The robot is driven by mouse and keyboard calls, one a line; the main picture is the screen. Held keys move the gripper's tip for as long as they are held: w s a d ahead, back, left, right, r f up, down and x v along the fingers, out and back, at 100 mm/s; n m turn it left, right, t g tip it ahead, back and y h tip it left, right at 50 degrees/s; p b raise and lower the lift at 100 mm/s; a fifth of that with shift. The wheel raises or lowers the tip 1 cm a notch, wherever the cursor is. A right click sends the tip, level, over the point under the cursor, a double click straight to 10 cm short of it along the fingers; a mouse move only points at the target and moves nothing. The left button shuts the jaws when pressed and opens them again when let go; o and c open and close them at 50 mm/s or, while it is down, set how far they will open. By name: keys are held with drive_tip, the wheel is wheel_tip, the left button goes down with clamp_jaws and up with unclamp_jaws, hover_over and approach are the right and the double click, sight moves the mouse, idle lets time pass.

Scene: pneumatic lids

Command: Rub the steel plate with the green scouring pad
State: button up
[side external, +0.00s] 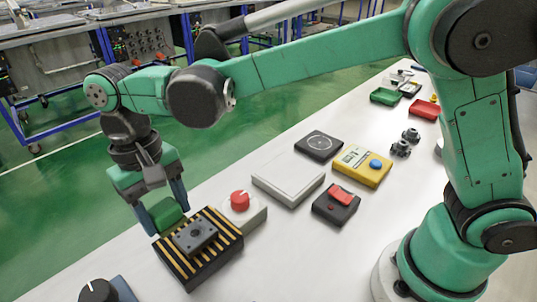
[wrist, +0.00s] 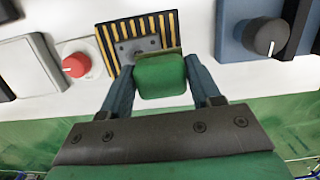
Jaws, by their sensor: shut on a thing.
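My gripper (side external: 160,205) is shut on the green scouring pad (side external: 166,214), which looks like a thick green block. In the wrist view the pad (wrist: 160,78) sits between the two fingers. A small dark grey metal plate with holes (side external: 195,237) lies on a black and yellow striped base (side external: 182,266); it seems to be the steel plate. The pad is at the base's far left edge in the side view. In the wrist view it covers the near edge of the base, and the plate (wrist: 138,48) shows just beyond. I cannot tell whether pad and base touch.
A red knob on a white box (side external: 240,203) stands close beside the striped base. A black knob (side external: 98,291) is on its other side. A pale flat panel (side external: 288,180), a red rocker switch (side external: 340,196) and a yellow box with a blue button (side external: 362,166) stand further along the white table.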

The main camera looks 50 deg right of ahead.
sight(190, 237)
drive_tip(key=shift+r, duration=1.25)
drive_tip(key=shift+d+f, duration=0.35)
drive_tip(key=shift+f, duration=0.95)
drive_tip(key=shift+d+f, duration=0.4)
drive_tip(key=shift+f, duration=0.95)
drive_tip(key=shift+d+f, duration=0.35)
drive_tip(key=shift+f, duration=0.95)
drive_tip(key=shift+d+f, duration=0.15)
drive_tip(key=shift+d, duration=0.15)
clamp_jaws()
drive_tip(key=shift+w+d+f, duration=0.1)
drive_tip(key=shift+d, duration=1.55)
drive_tip(key=shift+a, duration=2)
wheel_tip(190, 237, up, 8)
